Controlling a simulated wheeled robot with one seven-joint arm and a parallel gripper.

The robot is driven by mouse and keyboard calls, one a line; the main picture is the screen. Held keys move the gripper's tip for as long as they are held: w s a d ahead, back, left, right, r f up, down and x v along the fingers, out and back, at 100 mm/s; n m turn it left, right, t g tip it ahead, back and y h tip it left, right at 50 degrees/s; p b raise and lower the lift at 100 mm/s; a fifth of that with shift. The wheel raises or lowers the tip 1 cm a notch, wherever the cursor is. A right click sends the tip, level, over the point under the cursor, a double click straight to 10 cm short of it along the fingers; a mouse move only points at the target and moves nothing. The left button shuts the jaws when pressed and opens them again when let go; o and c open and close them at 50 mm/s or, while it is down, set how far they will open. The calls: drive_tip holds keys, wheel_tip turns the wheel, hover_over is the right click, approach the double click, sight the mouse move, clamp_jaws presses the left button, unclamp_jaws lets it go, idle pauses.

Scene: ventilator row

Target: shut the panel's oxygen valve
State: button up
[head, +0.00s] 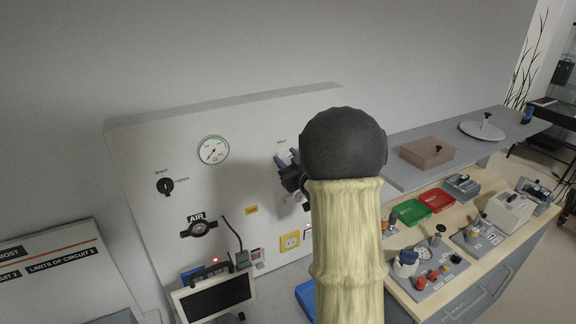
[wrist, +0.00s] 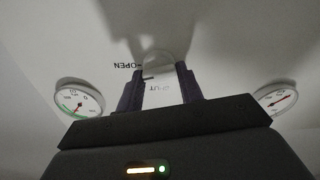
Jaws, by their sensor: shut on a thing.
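The white wall panel (head: 225,190) stands upright against the wall in the head view. My gripper (head: 287,160) is at the panel's right half, just below a SHUT label (head: 282,141), and is shut on the valve handle there. The handle is hidden by the gripper and my arm, so I cannot tell which way it points. The oxygen name is not readable. In the wrist view my gripper (wrist: 160,82) has its two dark fingers against the panel (wrist: 225,55). An OPEN label (wrist: 124,66) shows upside down beside them, and part of the SHUT label (wrist: 160,87) between them.
A second valve (head: 165,187) with SHUT and OPEN labels sits on the panel's left, above the AIR outlet (head: 199,228). A pressure gauge (head: 213,150) is between the valves. A screen (head: 215,296) stands below. A bench (head: 460,255) with trays and fittings is at right.

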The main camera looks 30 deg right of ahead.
drive_tip(key=n+b, duration=0.1)
drive_tip(key=b, duration=0.1)
drive_tip(key=n+b, duration=0.2)
drive_tip(key=b, duration=0.1)
drive_tip(key=shift+a+f, duration=0.1)
drive_tip(key=shift+f, duration=0.3)
drive_tip(key=n+b, duration=0.5)
drive_tip(key=b, duration=0.3)
drive_tip(key=n+b, duration=0.3)
drive_tip(key=b, duration=0.1)
drive_tip(key=shift+n+b, duration=0.3)
drive_tip(key=shift+n, duration=0.1)
drive_tip(key=n+b, duration=0.3)
drive_tip(key=shift+a+r+n, duration=0.1)
drive_tip(key=shift+n, duration=0.3)
drive_tip(key=o, duration=1)
drive_tip(key=shift+s, duration=0.15)
